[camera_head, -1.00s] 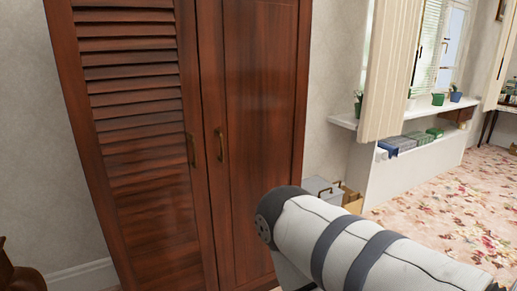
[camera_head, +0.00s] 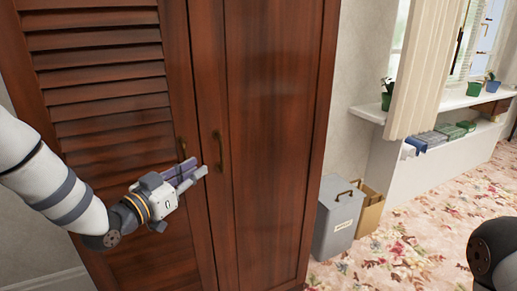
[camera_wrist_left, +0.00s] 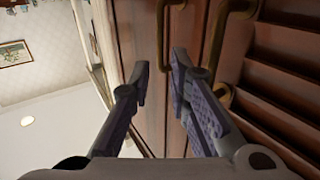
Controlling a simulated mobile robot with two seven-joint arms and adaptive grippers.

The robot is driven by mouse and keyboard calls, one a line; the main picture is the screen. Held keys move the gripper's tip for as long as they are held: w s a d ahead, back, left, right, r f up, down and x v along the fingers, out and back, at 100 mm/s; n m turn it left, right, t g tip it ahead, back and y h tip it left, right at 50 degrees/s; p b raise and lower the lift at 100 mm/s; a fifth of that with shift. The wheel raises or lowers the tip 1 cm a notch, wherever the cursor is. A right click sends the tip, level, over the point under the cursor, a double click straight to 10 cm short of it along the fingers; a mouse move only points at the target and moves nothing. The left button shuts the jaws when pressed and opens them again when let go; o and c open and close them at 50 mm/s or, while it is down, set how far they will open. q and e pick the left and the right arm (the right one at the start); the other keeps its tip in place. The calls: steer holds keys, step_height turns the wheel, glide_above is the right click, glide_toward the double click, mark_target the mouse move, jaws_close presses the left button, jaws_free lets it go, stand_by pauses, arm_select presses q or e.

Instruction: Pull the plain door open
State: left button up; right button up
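The plain door (camera_head: 272,130) is the smooth, dark reddish wood panel on the right of the wardrobe and looks shut. Its brass handle (camera_head: 218,150) is on its left edge, and it also shows in the left wrist view (camera_wrist_left: 161,35). My left gripper (camera_head: 197,177) is in front of the wardrobe, just left of and below that handle. In the left wrist view its two fingers (camera_wrist_left: 160,68) are apart and empty, with the plain door's handle ahead of the gap between them. My right gripper is out of view; only part of my right arm shows at the lower right.
The louvered door (camera_head: 110,90) with its own brass handle (camera_head: 182,148) is directly left of the plain door. A grey box (camera_head: 338,215) and a cardboard box (camera_head: 369,210) stand on the floor right of the wardrobe. Flowered carpet (camera_head: 400,260) lies clear beyond.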

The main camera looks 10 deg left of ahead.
mark_target(221, 155)
arm_select(q)
steer(key=x, duration=0.3)
steer(key=b+x, duration=0.1)
steer(key=x, duration=0.6)
steer(key=shift+f+b, duration=0.3)
steer(key=shift+b, duration=0.1)
steer(key=shift+w+d+r, duration=0.2)
steer(key=shift+w, duration=0.25)
jaws_close()
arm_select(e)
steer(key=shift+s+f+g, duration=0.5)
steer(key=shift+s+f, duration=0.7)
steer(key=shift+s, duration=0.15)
